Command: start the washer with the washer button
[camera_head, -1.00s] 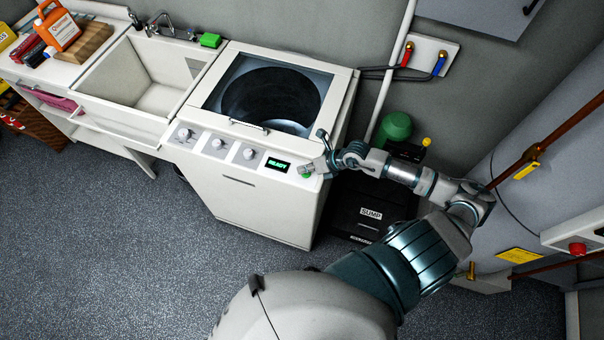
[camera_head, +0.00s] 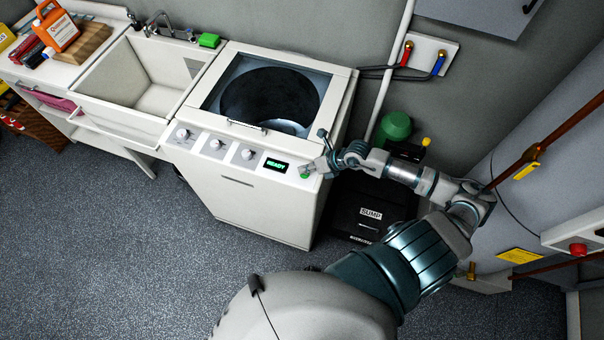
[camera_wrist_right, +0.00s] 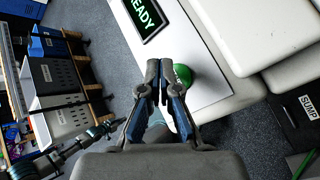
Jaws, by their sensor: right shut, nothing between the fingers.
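The white top-loading washer (camera_head: 240,200) stands in the middle of the head view with its glass lid down. Its front panel has several knobs and a green display (camera_head: 277,165) that reads READY; the display also shows in the right wrist view (camera_wrist_right: 146,15). The green washer button (camera_wrist_right: 183,75) is right of the display. My right gripper (camera_head: 308,170) is shut and empty, its fingertips over or beside the button. In the right wrist view its fingertips (camera_wrist_right: 160,68) partly cover the button; I cannot tell whether they touch it.
A sink (camera_head: 150,85) adjoins the washer on the left. A black sump box (camera_head: 370,212) and a green dome (camera_head: 396,126) stand right of the washer, under my right arm. Red and blue valves are on the wall behind. The floor in front is clear.

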